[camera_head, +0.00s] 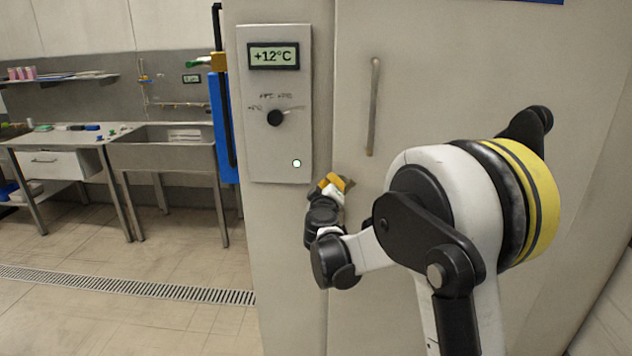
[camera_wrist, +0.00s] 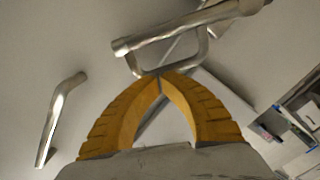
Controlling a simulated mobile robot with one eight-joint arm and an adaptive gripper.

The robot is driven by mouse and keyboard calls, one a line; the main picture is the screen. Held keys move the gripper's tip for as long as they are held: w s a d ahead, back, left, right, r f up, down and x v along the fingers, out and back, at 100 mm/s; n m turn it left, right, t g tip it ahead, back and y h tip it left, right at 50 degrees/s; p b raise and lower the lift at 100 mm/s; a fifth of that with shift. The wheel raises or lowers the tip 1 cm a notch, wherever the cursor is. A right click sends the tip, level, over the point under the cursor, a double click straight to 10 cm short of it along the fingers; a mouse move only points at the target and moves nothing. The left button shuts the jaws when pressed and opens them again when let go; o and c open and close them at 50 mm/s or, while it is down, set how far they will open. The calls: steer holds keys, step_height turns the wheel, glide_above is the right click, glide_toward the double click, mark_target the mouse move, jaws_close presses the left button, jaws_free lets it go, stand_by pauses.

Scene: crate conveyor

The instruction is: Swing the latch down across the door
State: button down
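The large pale door (camera_head: 455,60) fills the right of the head view, with a vertical metal handle (camera_head: 373,106). In the wrist view that handle (camera_wrist: 58,118) is at the left. A metal bar with a U-shaped loop, apparently the latch (camera_wrist: 165,35), lies slantwise ahead of my fingers. My gripper (camera_head: 334,184) is beside the door's left edge, below the handle. In the wrist view its yellow fingertips (camera_wrist: 161,78) meet at the bottom of the loop. Whether they grip the loop or only touch it is unclear. The latch is not discernible in the head view.
A control panel (camera_head: 292,145) reading +12°C, with a dial (camera_head: 275,117) and a green light (camera_head: 297,163), is left of the door. A steel sink bench (camera_head: 165,155) and a worktable (camera_head: 60,137) stand further left. The floor there is clear around a drain grate (camera_head: 120,286).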

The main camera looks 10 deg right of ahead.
steer(key=d+f+m+b, duration=0.1)
steer(key=d+m, duration=0.1)
steer(key=s+d+f+m, duration=0.1)
steer(key=d+f+m, duration=0.1)
steer(key=d+m, duration=0.1)
steer(key=s+d+f+m+b, duration=0.1)
steer(key=d+f+m, duration=0.1)
steer(key=shift+s+d+b, duration=0.25)
steer(key=shift+d+b, duration=0.1)
steer(key=shift+d, duration=0.05)
steer(key=shift+d+f+m+y, duration=0.15)
steer(key=shift+m+y, duration=0.15)
steer(key=shift+m, duration=0.2)
steer(key=shift+s+d+f+b, duration=0.15)
steer(key=shift+d+f+b, duration=0.35)
steer(key=shift+f, duration=0.15)
